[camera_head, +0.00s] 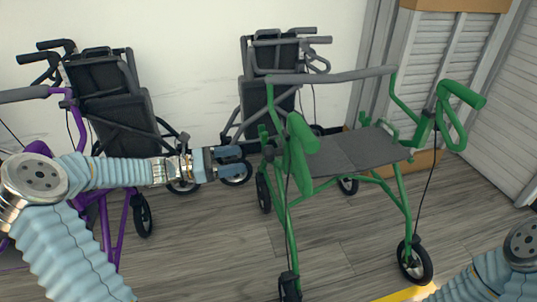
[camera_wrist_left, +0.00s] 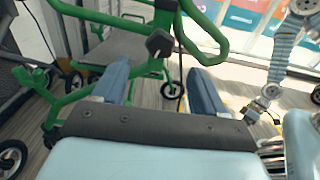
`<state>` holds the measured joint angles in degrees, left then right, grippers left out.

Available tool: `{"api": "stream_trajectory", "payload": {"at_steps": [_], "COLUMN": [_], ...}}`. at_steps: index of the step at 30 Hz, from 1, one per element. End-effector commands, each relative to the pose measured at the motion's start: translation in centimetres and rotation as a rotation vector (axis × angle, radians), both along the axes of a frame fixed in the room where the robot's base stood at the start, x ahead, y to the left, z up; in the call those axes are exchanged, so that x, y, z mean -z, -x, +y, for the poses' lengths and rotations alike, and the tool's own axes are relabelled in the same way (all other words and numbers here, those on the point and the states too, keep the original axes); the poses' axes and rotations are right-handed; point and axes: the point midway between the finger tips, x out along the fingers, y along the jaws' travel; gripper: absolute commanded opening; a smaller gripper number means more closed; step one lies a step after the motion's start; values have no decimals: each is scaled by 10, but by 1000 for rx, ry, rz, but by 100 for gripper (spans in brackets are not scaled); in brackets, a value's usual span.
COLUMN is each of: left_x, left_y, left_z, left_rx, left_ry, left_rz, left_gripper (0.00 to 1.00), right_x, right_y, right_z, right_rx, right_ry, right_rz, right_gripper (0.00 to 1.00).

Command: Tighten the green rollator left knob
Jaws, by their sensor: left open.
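The green rollator (camera_head: 350,150) stands unfolded on the wooden floor, right of centre in the head view. In the left wrist view a dark knob (camera_wrist_left: 158,43) sits on the green frame, just beyond and between the fingertips. My left gripper (camera_head: 232,162) is open and empty, left of the rollator and apart from it. Its two fingers also show in the left wrist view (camera_wrist_left: 158,78). My right arm shows, but its gripper's jaws cannot be made out.
A purple rollator (camera_head: 112,228) stands at the left, partly behind my left arm. Folded dark rollators (camera_head: 112,100) and (camera_head: 255,95) stand along the white wall. Grey shutters (camera_head: 430,60) close off the right. A yellow floor line (camera_head: 405,293) runs at the front.

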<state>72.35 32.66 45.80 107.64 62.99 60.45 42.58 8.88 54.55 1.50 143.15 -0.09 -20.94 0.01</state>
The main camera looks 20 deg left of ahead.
Motion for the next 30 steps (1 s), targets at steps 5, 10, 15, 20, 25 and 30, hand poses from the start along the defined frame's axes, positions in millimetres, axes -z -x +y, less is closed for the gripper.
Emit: {"api": "stream_trajectory", "payload": {"at_steps": [5, 10, 15, 20, 25, 30], "left_x": [0, 1, 1, 1, 1, 1], "left_y": [-25, -45, -57, -60, -60, -60], "left_z": [-37, -64, -79, -83, -83, -83], "left_rx": [5, 3, 2, 1, 0, 1], "left_ry": [2, 1, -1, -2, -2, -2], "left_rz": [0, 0, 1, 2, 2, 2], "left_gripper": [72, 72, 72, 72, 72, 51], "right_x": [1, 2, 2, 2, 2, 2], "right_y": [0, 0, 0, 0, 0, 0], "right_z": [0, -1, -1, -1, -1, -1], "right_rx": [1, 1, 1, 1, 1, 1], "right_ry": [1, 1, 1, 1, 1, 1], "right_rz": [0, 0, 0, 0, 0, 0], "right_gripper": [61, 61, 61, 61, 61, 61]}}
